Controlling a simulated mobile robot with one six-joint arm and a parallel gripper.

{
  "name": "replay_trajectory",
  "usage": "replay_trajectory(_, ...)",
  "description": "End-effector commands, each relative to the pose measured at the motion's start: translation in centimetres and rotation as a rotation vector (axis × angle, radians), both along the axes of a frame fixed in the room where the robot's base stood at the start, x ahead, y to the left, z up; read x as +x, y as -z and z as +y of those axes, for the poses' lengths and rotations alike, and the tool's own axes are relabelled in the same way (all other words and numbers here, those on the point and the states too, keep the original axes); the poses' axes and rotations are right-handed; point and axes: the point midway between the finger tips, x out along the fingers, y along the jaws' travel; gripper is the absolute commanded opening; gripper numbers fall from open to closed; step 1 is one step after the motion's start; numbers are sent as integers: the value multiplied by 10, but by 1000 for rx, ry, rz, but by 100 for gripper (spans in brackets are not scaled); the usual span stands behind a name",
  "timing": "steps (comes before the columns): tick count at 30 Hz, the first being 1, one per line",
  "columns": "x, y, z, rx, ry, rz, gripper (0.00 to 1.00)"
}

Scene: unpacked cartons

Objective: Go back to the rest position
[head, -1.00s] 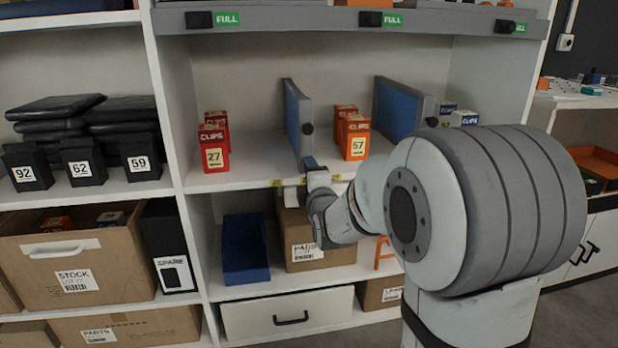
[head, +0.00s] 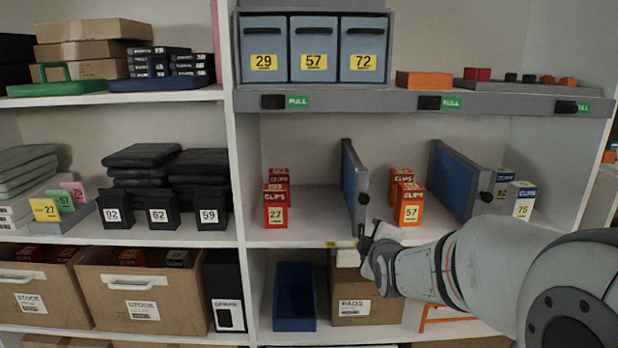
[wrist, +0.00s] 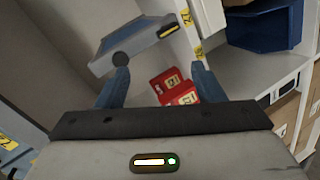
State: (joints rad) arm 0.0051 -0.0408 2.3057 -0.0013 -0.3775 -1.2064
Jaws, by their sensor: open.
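My gripper (head: 370,232) is at the front edge of the middle shelf, beside the lower end of a blue divider panel (head: 353,188). In the wrist view my gripper (wrist: 160,82) has its two blue fingers spread apart with nothing held between them. Red clips boxes (head: 275,206) marked 27 stand on the shelf left of the panel. Red boxes (wrist: 175,88) also show beyond the fingers in the wrist view. Orange clips boxes (head: 410,204) marked 57 stand right of the panel. My arm hides part of the shelf's right side.
A second blue panel (head: 462,180) stands to the right, by boxes (head: 518,200) marked 75. A blue bin (head: 294,298) and a carton (head: 350,300) stand below. Blue-grey bins (head: 313,50) are on the upper shelf. Black boxes (head: 162,208) stand at left.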

Motion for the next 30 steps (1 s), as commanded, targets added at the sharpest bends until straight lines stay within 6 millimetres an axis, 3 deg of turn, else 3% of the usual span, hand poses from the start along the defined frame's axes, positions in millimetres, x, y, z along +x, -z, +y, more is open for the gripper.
replay_trajectory(1,-10,-29,0,49,17,44,62)
replay_trajectory(8,-61,-73,1,294,142,274,62)
replay_trajectory(18,-154,-144,1,599,432,591,62)
replay_trajectory(24,-216,-189,2,738,654,754,62)
replay_trajectory(30,-263,-218,2,818,844,860,62)
